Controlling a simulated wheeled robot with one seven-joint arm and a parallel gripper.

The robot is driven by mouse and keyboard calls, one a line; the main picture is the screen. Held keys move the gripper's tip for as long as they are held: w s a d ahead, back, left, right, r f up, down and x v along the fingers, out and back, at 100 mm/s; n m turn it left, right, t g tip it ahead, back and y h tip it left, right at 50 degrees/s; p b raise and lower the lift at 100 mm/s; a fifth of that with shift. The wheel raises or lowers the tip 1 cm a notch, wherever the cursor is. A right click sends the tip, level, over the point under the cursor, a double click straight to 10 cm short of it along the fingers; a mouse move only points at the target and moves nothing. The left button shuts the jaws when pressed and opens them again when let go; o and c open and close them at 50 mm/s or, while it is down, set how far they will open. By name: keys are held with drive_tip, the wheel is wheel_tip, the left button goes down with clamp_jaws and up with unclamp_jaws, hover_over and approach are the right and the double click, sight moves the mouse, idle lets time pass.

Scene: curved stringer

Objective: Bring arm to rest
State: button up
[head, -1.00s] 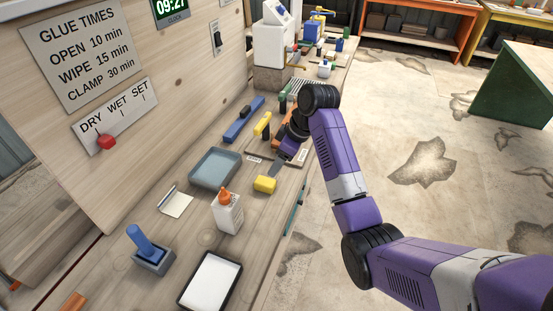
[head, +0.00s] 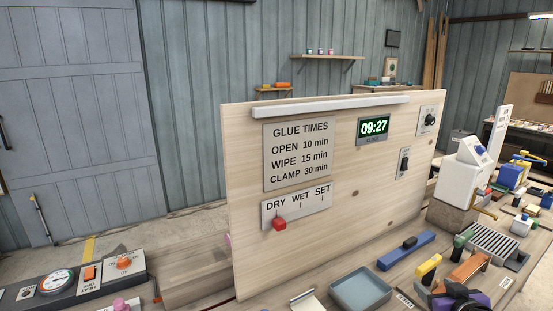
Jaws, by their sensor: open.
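Only a small part of my arm (head: 462,299), dark and purple, shows at the bottom right edge in the head view, over the bench beside an orange-brown piece (head: 468,268). My gripper is below the picture and not in view, so I cannot see its jaws or what is near them.
An upright wooden board (head: 350,225) carries a glue times sign (head: 300,155), a clock (head: 373,127) and a red slider knob (head: 279,223) under DRY. On the bench are a grey tray (head: 360,291), a blue tool (head: 406,251) and a white machine (head: 462,185). A control panel (head: 75,285) with a gauge is at the lower left.

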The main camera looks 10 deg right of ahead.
drive_tip(key=s+a+t+y, duration=0.1)
drive_tip(key=s+a, duration=0.8)
drive_tip(key=s, duration=0.4)
drive_tip(key=s+a+f+n+y+b, duration=0.1)
drive_tip(key=s+a, duration=0.8)
drive_tip(key=s, duration=0.5)
drive_tip(key=s+a+f+t+y+b, duration=0.1)
drive_tip(key=s+a+y, duration=0.1)
drive_tip(key=s+a, duration=0.8)
drive_tip(key=s, duration=0.4)
drive_tip(key=shift+n+t, duration=0.3)
drive_tip(key=shift+n, duration=0.1)
